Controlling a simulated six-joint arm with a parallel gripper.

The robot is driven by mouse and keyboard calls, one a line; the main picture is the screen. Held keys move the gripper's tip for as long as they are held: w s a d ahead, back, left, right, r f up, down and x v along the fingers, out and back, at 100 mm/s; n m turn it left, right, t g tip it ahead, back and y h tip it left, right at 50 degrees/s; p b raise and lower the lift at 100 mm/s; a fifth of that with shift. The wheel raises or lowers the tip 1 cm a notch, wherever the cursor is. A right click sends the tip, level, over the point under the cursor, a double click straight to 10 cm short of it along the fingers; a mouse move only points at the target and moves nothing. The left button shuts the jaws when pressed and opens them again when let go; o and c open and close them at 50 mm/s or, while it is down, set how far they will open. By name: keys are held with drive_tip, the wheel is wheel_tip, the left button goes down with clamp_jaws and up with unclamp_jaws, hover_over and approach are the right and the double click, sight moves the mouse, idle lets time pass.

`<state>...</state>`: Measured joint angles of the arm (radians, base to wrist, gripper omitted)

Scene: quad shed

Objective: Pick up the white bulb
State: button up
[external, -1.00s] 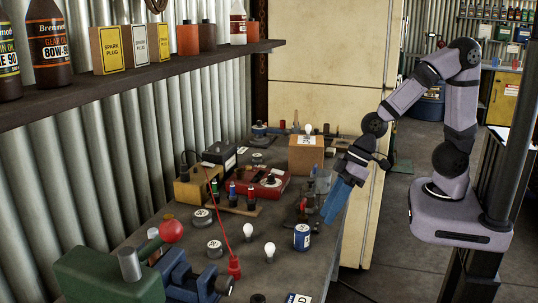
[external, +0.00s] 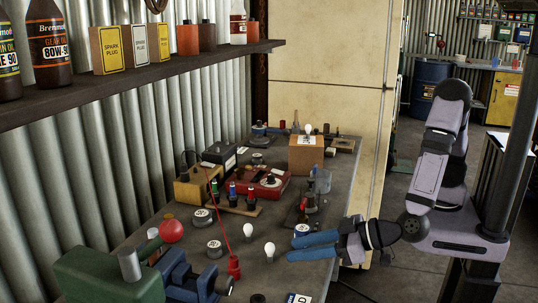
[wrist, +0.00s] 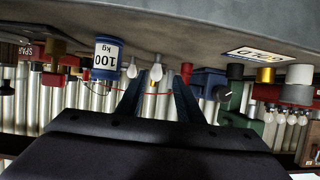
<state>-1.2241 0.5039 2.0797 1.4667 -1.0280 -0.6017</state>
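Two white bulbs stand upright on the bench in the external view, one nearer my gripper (external: 270,250) and one further left (external: 248,231). A third white bulb (external: 308,128) is on top of a cardboard box. My gripper (external: 291,249) has its blue fingers apart and empty, level with the nearer bulb and pointing left at it. The fingertips are a short gap to its right. In the wrist view, which is upside down, one bulb (wrist: 156,73) shows between the fingers (wrist: 157,82). The other bulb (wrist: 132,67) is left of them.
A blue "100 kg" weight (external: 302,230) stands right beside the upper finger; it shows in the wrist view (wrist: 108,60). A red funnel-like piece (external: 235,267) and a blue vise (external: 190,281) are left of the bulbs. The cardboard box (external: 306,156) is further back.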

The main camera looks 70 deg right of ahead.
sight(277, 262)
drive_tip(key=shift+w+d+f, duration=0.1)
drive_tip(key=shift+w+d, duration=0.05)
drive_tip(key=shift+w, duration=0.05)
drive_tip(key=shift+f+p+x, duration=0.2)
drive_tip(key=shift+p+x, duration=0.15)
drive_tip(key=shift+x, duration=1.35)
drive_tip(key=shift+f+p+x, duration=0.15)
drive_tip(key=shift+p+x, duration=0.15)
drive_tip(key=shift+x, duration=1.4)
drive_tip(key=shift+s+d, duration=0.15)
drive_tip(key=c, duration=0.8)
